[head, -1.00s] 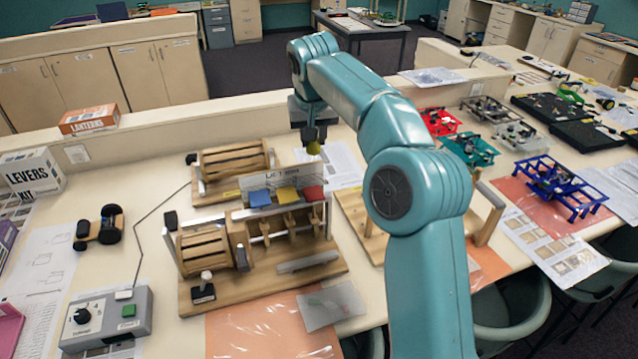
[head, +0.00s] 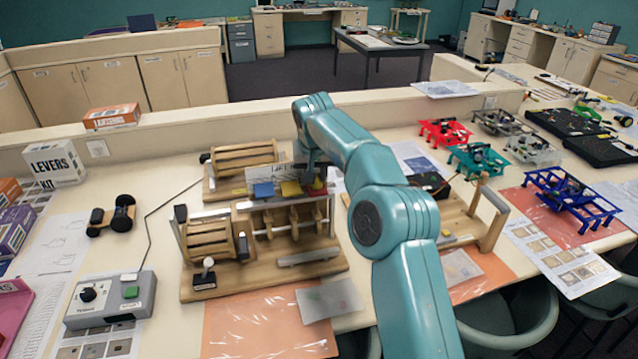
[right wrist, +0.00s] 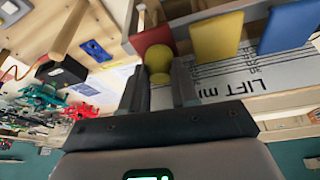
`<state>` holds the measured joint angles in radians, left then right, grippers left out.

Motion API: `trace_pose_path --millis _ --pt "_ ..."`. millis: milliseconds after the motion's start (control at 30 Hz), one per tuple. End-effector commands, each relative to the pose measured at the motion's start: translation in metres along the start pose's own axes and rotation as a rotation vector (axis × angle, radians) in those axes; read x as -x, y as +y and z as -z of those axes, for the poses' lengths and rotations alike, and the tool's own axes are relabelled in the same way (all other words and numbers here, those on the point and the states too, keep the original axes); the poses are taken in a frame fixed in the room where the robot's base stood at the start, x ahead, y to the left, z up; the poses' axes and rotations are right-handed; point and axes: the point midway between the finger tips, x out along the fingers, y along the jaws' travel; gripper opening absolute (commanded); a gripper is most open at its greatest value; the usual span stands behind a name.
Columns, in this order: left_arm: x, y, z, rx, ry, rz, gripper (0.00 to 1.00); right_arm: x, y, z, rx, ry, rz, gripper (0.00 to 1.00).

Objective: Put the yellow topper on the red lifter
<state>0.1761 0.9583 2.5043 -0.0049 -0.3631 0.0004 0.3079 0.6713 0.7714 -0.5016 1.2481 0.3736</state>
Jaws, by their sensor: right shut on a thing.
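The lift machine (head: 262,262) is a wooden stand with blue (head: 263,191), yellow (head: 290,189) and red lifters in a row. The red lifter (right wrist: 153,38) shows clearly in the right wrist view. In the head view, my right gripper (head: 309,178) is low over the right end of this row. In the wrist view, it is shut on the yellow topper (right wrist: 158,62), a small rounded piece between its fingers. The topper appears right against the red lifter. I cannot tell whether they touch. My left gripper is out of view.
A control box (head: 110,300) with a knob and green button stands at front left. A wooden stand with a grey handle (head: 495,216) is right of the machine. A blue frame (head: 570,197) stands farther right. A low ledge runs behind the machine.

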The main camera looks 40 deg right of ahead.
Motion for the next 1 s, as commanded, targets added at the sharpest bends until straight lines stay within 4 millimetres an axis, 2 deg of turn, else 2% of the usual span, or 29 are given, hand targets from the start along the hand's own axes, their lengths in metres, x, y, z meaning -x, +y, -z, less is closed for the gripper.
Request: trace_pose_path --millis 333,367,400,433,767,867,1000 --pt "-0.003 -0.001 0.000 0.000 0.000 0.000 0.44 -0.004 0.000 -0.001 -0.001 -0.001 -0.002 0.00" --pt "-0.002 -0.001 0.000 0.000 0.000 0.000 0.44 -0.003 0.000 -0.001 -0.001 -0.001 -0.002 0.39" --pt "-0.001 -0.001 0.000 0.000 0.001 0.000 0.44 -0.003 0.000 -0.001 -0.001 -0.001 -0.002 0.52" --pt "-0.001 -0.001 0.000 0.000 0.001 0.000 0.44 -0.003 0.000 -0.001 -0.001 -0.001 -0.002 0.55" --pt "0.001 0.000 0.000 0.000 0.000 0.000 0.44 0.002 0.001 -0.001 -0.001 0.000 -0.002 0.55" --pt "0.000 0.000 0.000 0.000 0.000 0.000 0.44 0.015 0.001 -0.001 -0.001 0.002 -0.001 0.55" --pt "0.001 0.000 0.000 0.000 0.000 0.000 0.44 0.048 0.001 0.000 0.000 0.005 0.000 0.55"
